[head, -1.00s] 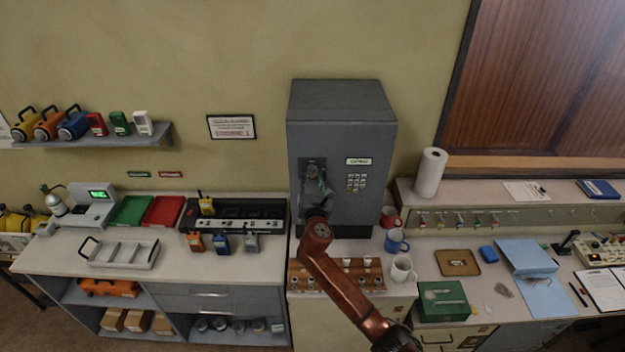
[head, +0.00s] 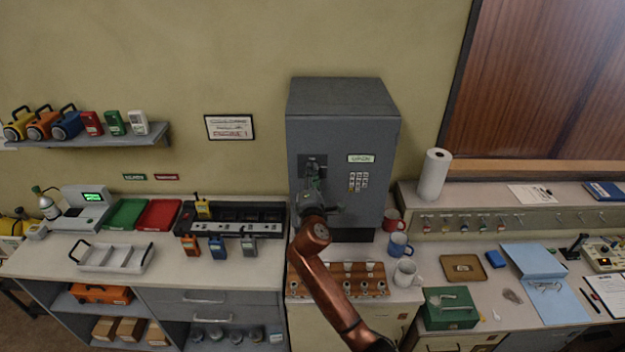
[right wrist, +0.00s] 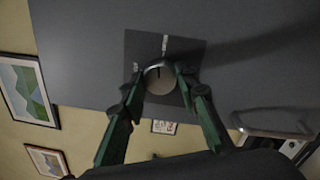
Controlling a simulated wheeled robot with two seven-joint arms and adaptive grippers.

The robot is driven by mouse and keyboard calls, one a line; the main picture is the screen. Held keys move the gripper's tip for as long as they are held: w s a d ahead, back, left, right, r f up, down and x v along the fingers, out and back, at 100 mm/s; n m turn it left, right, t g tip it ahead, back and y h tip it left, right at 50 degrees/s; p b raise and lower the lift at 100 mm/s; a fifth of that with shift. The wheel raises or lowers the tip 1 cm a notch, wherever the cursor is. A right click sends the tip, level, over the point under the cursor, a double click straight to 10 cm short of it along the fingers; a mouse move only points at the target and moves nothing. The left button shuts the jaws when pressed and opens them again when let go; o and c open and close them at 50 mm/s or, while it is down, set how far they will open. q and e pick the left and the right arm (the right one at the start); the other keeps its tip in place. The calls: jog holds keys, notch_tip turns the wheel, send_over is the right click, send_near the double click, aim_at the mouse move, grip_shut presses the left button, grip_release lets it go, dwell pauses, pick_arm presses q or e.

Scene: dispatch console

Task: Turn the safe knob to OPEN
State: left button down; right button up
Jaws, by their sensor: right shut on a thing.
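The grey safe (head: 342,120) stands against the wall with its door facing me. Its round knob (right wrist: 160,80) sits on a dark plate (right wrist: 195,52) that carries small white markings, too blurred to read surely. A dark pointer line on the knob's face points up in the right wrist view, towards the upper marking. My right gripper (right wrist: 159,82) has its two green fingers on either side of the knob, shut on it. In the head view the right gripper (head: 313,183) is at the door's left part and mostly hides the knob. My left gripper is out of view.
A lever handle (right wrist: 275,125) sticks out of the door near the knob. A keypad (head: 357,181) is on the door's right. Below the safe are a wooden rack (head: 335,279) and several mugs, including a white one (head: 405,273), close to my right arm.

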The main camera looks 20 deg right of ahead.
jog(key=shift+f+m+b, duration=0.1)
jog(key=shift+m+b, duration=0.5)
jog(key=shift+m, duration=0.5)
jog(key=o, duration=1.1)
jog(key=shift+o, duration=0.2)
jog(key=v, duration=1.2)
jog(key=shift+a, duration=0.2)
jog(key=shift+w, duration=0.1)
